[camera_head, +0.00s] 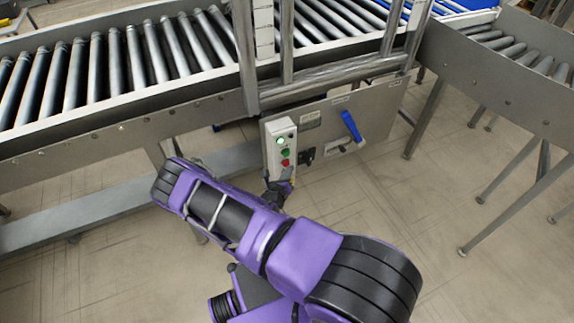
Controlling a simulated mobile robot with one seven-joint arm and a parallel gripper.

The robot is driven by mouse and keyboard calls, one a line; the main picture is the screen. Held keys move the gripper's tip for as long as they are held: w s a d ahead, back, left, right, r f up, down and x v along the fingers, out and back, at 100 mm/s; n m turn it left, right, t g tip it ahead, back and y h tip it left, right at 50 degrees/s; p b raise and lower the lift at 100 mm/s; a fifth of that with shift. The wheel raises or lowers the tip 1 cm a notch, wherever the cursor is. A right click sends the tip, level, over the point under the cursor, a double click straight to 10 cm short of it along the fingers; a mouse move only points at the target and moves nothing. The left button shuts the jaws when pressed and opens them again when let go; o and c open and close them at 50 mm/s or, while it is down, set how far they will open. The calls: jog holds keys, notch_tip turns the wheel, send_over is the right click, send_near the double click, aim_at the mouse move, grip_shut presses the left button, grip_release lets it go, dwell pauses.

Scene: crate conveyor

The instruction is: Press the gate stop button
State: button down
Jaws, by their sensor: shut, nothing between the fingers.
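A pale control box (276,134) is mounted on the grey panel under the conveyor. On its face, from top to bottom, are a whitish round light or button (281,141), a green button (285,153) and a red button (285,163). No readable label shows which one is the gate stop. My gripper (273,179) is shut and empty, just below the red button at the box's lower end. The fingertips are small and dark here, and I cannot tell whether they touch the box. My purple arm reaches up to it from below.
A blue lever handle (351,126) and a black switch (306,156) are on the same panel (378,112), right of the box. The roller conveyor (120,65) runs above, with metal gate posts. Another conveyor (505,75) stands at right on legs. The floor (440,205) at right is clear.

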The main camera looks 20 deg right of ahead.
jog(key=shift+w, duration=0.5)
dwell(0.5)
jog(key=shift+s+p, duration=0.35)
jog(key=shift+s, duration=0.55)
jog(key=s+p, duration=0.1)
jog(key=s, duration=0.4)
jog(key=shift+p, duration=0.35)
jog(key=shift+w+r, duration=0.1)
dwell(0.4)
